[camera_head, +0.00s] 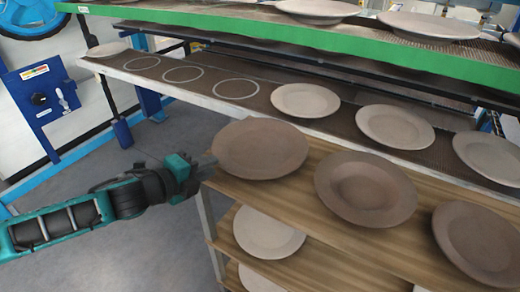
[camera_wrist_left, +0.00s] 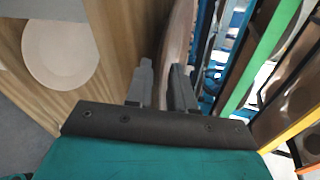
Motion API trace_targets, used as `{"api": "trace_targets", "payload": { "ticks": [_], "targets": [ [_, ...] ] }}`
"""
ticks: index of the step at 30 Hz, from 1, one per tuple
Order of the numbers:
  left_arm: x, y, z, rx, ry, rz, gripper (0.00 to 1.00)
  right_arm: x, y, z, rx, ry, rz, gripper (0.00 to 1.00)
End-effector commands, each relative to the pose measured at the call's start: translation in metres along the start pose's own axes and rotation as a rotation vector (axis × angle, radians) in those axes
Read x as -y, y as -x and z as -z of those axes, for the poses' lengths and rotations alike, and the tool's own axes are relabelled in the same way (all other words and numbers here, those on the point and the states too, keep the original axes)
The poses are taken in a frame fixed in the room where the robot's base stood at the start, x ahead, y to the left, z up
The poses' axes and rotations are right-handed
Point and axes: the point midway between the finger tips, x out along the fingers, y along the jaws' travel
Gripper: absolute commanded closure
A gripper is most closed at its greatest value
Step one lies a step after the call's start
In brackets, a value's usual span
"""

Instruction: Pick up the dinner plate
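Large brown dinner plates lie on the wooden top shelf of a rack in the head view. The nearest to my left gripper is the left dinner plate (camera_head: 260,148), flat at the shelf's left end. My left gripper (camera_head: 208,163) is at that plate's left rim. In the left wrist view, the fingers (camera_wrist_left: 163,82) are apart, with the plate's edge (camera_wrist_left: 179,38) seen nearly edge-on at the gap between them. I cannot tell whether either finger touches it. Two more brown plates, the middle one (camera_head: 366,188) and the right one (camera_head: 482,243), lie farther right. My right gripper is not in view.
Behind the wooden shelf (camera_head: 312,216), a dryer shelf (camera_head: 262,108) holds paler plates and empty white rings (camera_head: 236,89). A green-edged shelf (camera_head: 300,35) overhangs it. Lower rack levels hold pale plates (camera_head: 268,232). Floor left of the rack is open.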

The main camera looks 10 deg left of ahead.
Motion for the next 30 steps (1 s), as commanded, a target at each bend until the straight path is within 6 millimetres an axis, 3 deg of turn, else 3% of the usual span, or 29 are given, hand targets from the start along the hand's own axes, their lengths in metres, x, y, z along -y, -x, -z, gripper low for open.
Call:
{"api": "trace_targets", "payload": {
  "ticks": [9, 17, 24, 30],
  "targets": [
    [0.003, -0.040, 0.002, 0.000, 0.002, 0.003, 0.77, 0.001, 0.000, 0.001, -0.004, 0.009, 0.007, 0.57],
    [0.003, -0.043, 0.002, 0.001, 0.001, 0.002, 0.77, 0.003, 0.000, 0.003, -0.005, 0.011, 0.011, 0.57],
    [0.003, -0.043, 0.002, 0.001, 0.001, 0.002, 0.98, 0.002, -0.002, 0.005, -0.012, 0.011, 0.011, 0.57],
    [0.003, -0.042, 0.002, 0.001, 0.001, 0.002, 1.00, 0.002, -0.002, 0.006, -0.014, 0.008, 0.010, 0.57]
  ]
}}
